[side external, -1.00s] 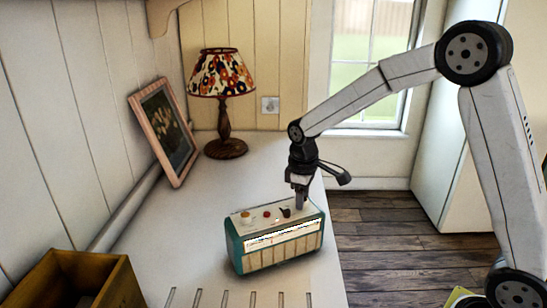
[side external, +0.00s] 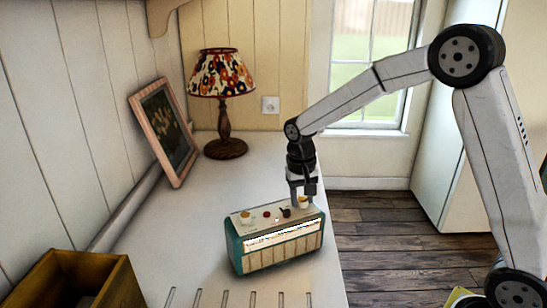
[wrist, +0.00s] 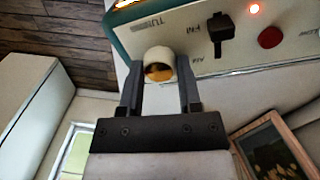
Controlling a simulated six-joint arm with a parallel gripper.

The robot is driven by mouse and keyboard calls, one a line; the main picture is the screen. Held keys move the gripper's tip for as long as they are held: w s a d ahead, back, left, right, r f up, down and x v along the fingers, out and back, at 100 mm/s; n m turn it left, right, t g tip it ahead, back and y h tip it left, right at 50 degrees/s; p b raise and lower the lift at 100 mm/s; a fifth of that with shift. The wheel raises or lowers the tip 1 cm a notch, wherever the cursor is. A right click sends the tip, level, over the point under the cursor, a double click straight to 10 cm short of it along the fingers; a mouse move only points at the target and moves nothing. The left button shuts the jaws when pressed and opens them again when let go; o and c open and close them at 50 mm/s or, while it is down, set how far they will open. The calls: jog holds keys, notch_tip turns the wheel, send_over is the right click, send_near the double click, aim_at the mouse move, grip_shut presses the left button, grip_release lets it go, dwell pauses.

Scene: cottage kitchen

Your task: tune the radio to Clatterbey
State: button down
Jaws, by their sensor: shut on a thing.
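The teal and cream radio (side external: 284,256) stands upright on the counter, its bright dial strip (side external: 280,236) facing the camera; the station names are too small to read. On its top are a left knob (side external: 246,217), a red button (side external: 267,214), a dark switch (side external: 286,212) and the cream tuning knob at the right end. In the wrist view the tuning knob (wrist: 158,66) has an orange-brown top and sits beside partly hidden "TU" lettering. My gripper (side external: 302,201) points down, shut on this knob, with a finger on either side (wrist: 158,84).
The dark switch (wrist: 221,35), between FM and AM marks, and the red button (wrist: 270,37) are close beside my fingers. A lamp (side external: 225,120) and framed picture (side external: 165,130) stand farther back. A wooden box (side external: 120,285) is at front left. The counter between is clear.

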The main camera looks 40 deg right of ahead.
aim_at(300, 199)
jog(key=m, duration=0.5)
jog(key=shift+m, duration=0.3)
dwell(0.4)
jog(key=shift+c, duration=1.4)
grip_release()
jog(key=shift+w+a+r, duration=0.1)
jog(key=shift+w+r, duration=0.05)
jog(key=shift+r, duration=1.85)
jog(key=shift+w+r, duration=0.1)
jog(key=shift+r, duration=1.85)
jog(key=shift+f, duration=0.1)
